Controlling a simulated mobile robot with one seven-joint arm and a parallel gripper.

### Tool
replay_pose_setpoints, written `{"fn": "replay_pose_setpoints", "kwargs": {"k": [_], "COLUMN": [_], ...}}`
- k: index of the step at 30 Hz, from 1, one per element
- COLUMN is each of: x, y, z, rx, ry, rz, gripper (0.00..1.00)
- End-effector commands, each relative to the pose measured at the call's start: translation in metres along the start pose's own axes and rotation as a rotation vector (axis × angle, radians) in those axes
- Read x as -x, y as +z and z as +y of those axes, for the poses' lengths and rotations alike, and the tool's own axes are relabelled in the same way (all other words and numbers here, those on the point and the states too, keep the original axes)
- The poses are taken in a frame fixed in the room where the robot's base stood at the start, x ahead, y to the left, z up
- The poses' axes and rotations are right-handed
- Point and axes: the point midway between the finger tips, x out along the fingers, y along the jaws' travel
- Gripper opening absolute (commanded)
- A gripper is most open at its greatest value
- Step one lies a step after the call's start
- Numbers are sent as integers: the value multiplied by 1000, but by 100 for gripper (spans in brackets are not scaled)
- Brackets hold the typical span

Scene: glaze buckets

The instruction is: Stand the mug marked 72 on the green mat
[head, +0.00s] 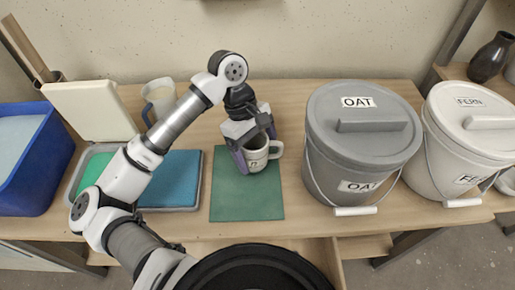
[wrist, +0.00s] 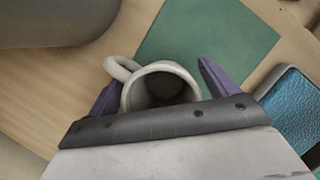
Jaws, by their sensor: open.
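A white mug (head: 257,158) with dark marking stands upright at the far part of the green mat (head: 247,200); the marking is too small to read. Its handle points right in the head view. In the wrist view the mug (wrist: 160,88) shows its open mouth and dark inside, with the green mat (wrist: 215,40) beyond it. My gripper (head: 256,157) is at the mug. Its purple fingers (wrist: 160,85) are open, one on each side of the mug, with a gap showing at one side. The mug's base is partly hidden.
A grey lidded bucket marked OAT (head: 362,145) stands right of the mat, and a pale one marked FERN (head: 462,140) beyond it. A blue-lined tray (head: 175,180) lies left of the mat. Another mug (head: 160,97) stands behind my arm. A blue bin (head: 40,165) is far left.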

Motion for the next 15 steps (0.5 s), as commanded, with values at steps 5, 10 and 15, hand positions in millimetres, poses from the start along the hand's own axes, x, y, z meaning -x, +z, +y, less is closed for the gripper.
{"fn": "replay_pose_setpoints", "kwargs": {"k": [5,10,15], "x": [6,38,76], "y": [2,0,1], "z": [0,0,0], "rx": [0,2,1], "ry": [0,1,1], "rz": [0,4,4], "gripper": [85,85,85]}}
